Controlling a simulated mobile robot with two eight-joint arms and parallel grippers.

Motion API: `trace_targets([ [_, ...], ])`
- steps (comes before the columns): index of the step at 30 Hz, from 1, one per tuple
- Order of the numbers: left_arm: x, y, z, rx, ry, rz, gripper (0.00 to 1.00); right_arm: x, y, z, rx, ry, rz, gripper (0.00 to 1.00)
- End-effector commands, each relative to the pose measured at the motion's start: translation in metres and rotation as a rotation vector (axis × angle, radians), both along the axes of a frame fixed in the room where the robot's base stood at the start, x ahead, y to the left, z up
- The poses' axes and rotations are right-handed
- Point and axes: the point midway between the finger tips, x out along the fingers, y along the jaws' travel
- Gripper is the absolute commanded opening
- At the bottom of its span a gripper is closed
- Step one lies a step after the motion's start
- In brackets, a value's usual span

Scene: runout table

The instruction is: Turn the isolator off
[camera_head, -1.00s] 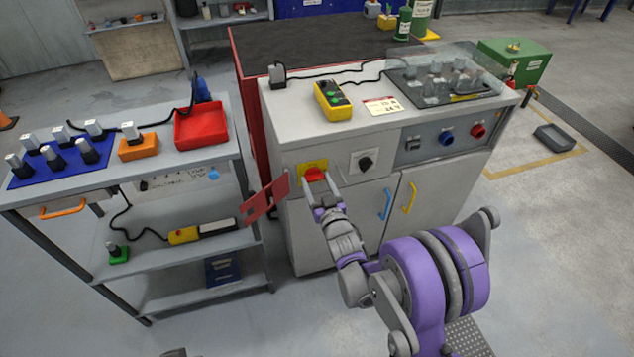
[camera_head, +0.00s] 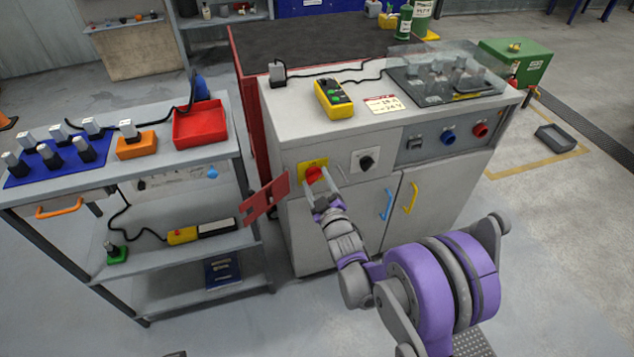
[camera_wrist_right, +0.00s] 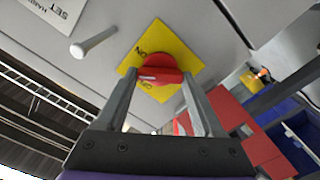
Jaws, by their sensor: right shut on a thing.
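The isolator is a red rotary knob (camera_head: 313,174) on a yellow plate (camera_head: 304,166), at the upper left of the grey cabinet's front. My right gripper (camera_head: 320,187) is shut on the red knob, with a finger on either side of it. The right wrist view also shows the red knob (camera_wrist_right: 160,69) between the two fingers, in front of the yellow plate (camera_wrist_right: 187,55). A pale mark shows on the knob there. The lettering on the plate is partly hidden by the knob. My left gripper is out of view.
A red flap (camera_head: 266,198) sticks out left of the isolator. A black rotary switch (camera_head: 366,162) sits to its right, above the blue handle (camera_head: 386,204). A grey trolley (camera_head: 125,165) stands on the left. A yellow handheld device (camera_head: 335,99) lies on the cabinet top.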

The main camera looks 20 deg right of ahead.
Motion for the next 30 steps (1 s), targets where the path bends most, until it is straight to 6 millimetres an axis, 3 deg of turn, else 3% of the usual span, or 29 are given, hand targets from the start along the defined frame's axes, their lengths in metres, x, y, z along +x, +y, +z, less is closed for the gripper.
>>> trace_targets([
  [18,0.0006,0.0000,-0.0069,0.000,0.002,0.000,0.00,-0.0004,0.0010,-0.0016,-0.578,-0.018,0.000,0.13],
  [30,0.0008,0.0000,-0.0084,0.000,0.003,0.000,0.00,-0.0004,0.0011,-0.0022,-0.846,-0.027,0.000,0.13],
])
